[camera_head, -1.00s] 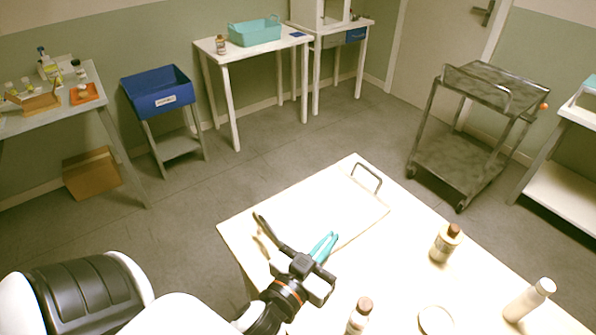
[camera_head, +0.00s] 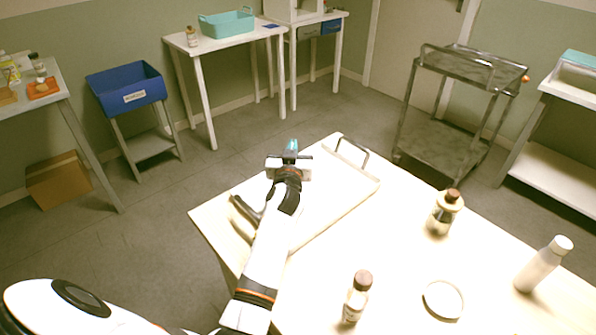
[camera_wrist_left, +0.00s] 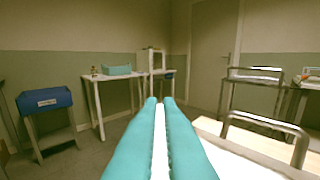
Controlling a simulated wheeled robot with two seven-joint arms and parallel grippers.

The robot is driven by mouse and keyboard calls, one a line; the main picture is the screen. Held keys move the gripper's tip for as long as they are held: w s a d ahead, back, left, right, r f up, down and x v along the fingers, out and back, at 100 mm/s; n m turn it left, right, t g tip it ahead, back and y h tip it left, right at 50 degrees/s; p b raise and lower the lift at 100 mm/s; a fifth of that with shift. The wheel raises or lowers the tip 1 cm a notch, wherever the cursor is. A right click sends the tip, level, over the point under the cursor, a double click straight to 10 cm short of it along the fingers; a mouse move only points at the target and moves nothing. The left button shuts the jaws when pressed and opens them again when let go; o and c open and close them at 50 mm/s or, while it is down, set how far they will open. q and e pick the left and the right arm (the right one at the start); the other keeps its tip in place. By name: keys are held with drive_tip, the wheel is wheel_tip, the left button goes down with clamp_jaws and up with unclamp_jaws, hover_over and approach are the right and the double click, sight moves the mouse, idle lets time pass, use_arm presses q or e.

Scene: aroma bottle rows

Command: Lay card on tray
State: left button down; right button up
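The white tray (camera_head: 336,205) lies flat on the near table, with a dark metal handle (camera_head: 346,150) at its far end. The same handle also shows in the left wrist view (camera_wrist_left: 262,122). A small flat blue piece (camera_head: 271,26), possibly the card, lies on the far white table. My left gripper (camera_head: 291,146) is above the tray's far left part, pointing away. Its teal fingers (camera_wrist_left: 160,102) are close together, with a narrow pale strip between them; I cannot tell whether that is a held thing. My right gripper is out of view.
On the near table (camera_head: 395,275) stand a brown-capped bottle (camera_head: 357,297), another bottle (camera_head: 443,214), a white bottle (camera_head: 543,266) and a round dish (camera_head: 443,299). A metal cart (camera_head: 450,110) and blue bin (camera_head: 128,90) stand beyond.

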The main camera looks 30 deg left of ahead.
use_arm(q)
wheel_tip(320, 180, down, 6)
drive_tip(key=shift+d+r+b, duration=0.1)
drive_tip(key=shift+b, duration=0.8)
drive_tip(key=shift+f, duration=0.25)
drive_tip(key=shift+f, duration=0.1)
drive_tip(key=c, duration=1.6)
unclamp_jaws()
drive_tip(key=shift+c, duration=0.2)
